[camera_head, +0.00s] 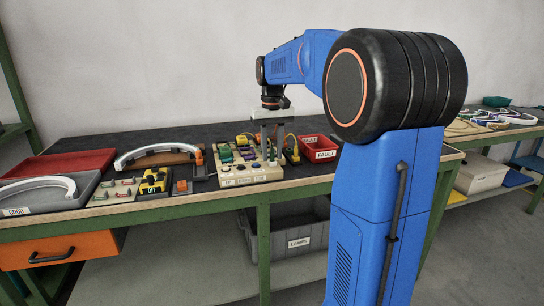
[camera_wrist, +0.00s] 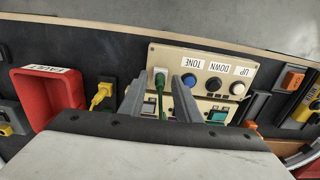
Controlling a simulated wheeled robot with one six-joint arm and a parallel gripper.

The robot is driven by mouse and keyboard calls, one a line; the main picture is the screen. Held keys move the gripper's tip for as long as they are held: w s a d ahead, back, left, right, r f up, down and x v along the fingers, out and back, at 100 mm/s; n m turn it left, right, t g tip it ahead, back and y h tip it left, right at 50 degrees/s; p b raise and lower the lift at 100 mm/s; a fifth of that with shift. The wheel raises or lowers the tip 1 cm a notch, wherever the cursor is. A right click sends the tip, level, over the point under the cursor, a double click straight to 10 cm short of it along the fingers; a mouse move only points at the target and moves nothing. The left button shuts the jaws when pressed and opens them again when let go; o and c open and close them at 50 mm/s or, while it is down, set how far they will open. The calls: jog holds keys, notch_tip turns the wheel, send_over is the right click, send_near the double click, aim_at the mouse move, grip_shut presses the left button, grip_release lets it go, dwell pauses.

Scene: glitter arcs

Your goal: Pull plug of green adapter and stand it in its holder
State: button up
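My gripper (camera_wrist: 158,88) is open, with one finger on each side of the plug and cable; I cannot tell whether either touches. In the head view my gripper (camera_head: 271,157) points down over the beige panel (camera_head: 258,177). A green block (camera_head: 226,153) sits on the panel's left. Another green block (camera_wrist: 217,116) shows in the wrist view. I cannot make out which part is the plug's holder.
The panel has buttons labelled TONE, DOWN and UP. A yellow plug with its cable (camera_wrist: 101,95) and a red FAULT bin (camera_wrist: 45,92) stand beside it. In the head view a lamp arc (camera_head: 158,152) and a yellow device (camera_head: 153,182) lie to the left.

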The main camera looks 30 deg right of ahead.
grip_shut()
jog(key=shift+r, duration=2.85)
jog(key=shift+r, duration=2.65)
jog(key=shift+f, duration=0.1)
jog(key=shift+f, duration=4.25)
